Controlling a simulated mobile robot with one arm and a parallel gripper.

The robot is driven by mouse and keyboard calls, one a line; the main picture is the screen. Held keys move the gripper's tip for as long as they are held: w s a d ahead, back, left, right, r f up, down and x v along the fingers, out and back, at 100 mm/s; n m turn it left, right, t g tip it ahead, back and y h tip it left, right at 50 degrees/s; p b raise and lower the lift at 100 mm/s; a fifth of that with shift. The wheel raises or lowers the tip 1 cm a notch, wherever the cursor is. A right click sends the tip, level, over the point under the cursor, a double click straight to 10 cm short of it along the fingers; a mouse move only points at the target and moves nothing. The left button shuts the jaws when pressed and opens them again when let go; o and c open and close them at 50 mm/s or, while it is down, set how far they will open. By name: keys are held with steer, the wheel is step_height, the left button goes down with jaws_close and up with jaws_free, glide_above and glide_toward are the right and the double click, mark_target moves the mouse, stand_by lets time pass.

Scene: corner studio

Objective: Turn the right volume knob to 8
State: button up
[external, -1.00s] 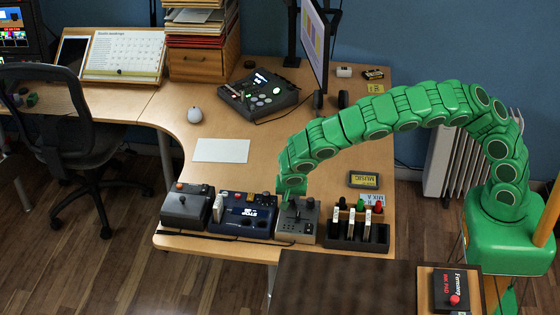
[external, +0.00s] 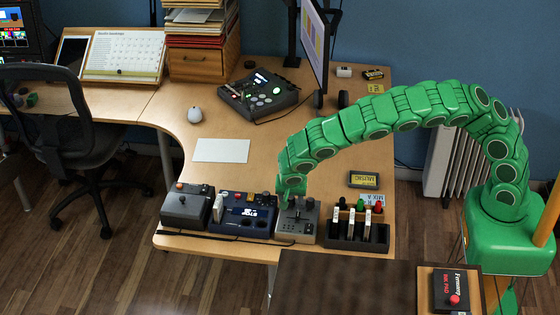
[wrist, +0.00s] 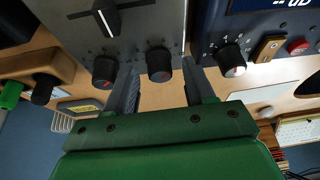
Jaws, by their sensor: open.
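In the wrist view the grey box (wrist: 140,22) shows two dark knobs with red marks. One knob (wrist: 104,72) is on the left, and the other knob (wrist: 158,62) is nearer the blue device. My gripper (wrist: 159,82) is open, with one finger on each side of the knob nearer the blue device. I cannot tell whether the fingers touch it. In the external view my gripper (external: 290,195) is over the box's back edge.
The blue device (external: 245,216) stands close on the box's left, and its white-tipped knob (wrist: 232,62) is near one finger. A dark rack (external: 357,233) with colored items stands on the right. A grey controller (external: 187,210) is farther left. The table behind is mostly clear around a white sheet (external: 221,150).

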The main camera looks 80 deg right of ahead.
steer(key=v, duration=0.7)
steer(key=shift+r, duration=0.35)
steer(key=shift+a, duration=0.1)
